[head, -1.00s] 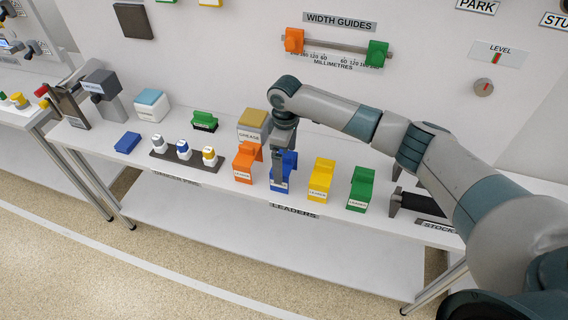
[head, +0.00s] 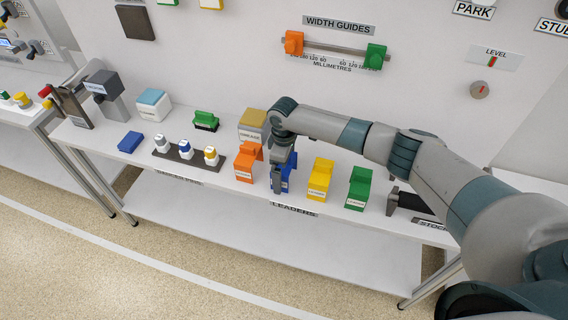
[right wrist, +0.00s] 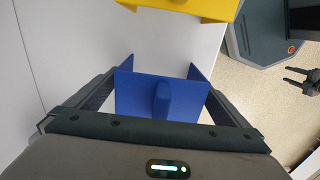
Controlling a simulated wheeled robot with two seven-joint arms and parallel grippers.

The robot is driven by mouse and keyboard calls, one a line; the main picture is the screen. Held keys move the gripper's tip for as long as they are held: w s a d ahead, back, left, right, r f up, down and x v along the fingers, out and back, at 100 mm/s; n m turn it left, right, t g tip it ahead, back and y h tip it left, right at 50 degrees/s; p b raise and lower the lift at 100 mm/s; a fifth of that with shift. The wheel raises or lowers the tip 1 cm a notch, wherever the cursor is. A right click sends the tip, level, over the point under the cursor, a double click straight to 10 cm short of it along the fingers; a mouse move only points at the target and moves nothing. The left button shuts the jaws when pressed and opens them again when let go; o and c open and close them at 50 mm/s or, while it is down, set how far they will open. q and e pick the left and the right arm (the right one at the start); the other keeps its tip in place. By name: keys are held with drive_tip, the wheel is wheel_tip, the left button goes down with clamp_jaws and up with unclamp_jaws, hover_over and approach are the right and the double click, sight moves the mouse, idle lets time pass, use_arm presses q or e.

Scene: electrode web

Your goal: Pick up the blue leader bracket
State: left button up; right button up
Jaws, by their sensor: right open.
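The blue leader bracket (head: 291,172) stands on the shelf between the orange and yellow leader brackets. My right gripper (head: 278,184) points down at it and hides much of it in the head view. In the right wrist view, the blue bracket (right wrist: 140,92) lies between the two open, dark fingers of the right gripper (right wrist: 162,88). Its flat top and a rounded raised part show. Small gaps seem to remain at both sides; I cannot tell whether a finger touches it. My left gripper is not seen in the head view.
The orange bracket (head: 247,163) stands close on the left, the yellow bracket (head: 320,180) on the right, then the green one (head: 360,188). A grease box (head: 252,122) stands behind. The shelf's front edge is close. A dark pronged shape (right wrist: 301,82) shows, unclear what.

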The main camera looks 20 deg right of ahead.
idle(0.3)
drive_tip(key=c, duration=1.1)
drive_tip(key=shift+r, duration=0.1)
wheel_tip(320, 180, up, 9)
drive_tip(key=b, duration=0.3)
drive_tip(key=shift+r, duration=0.45)
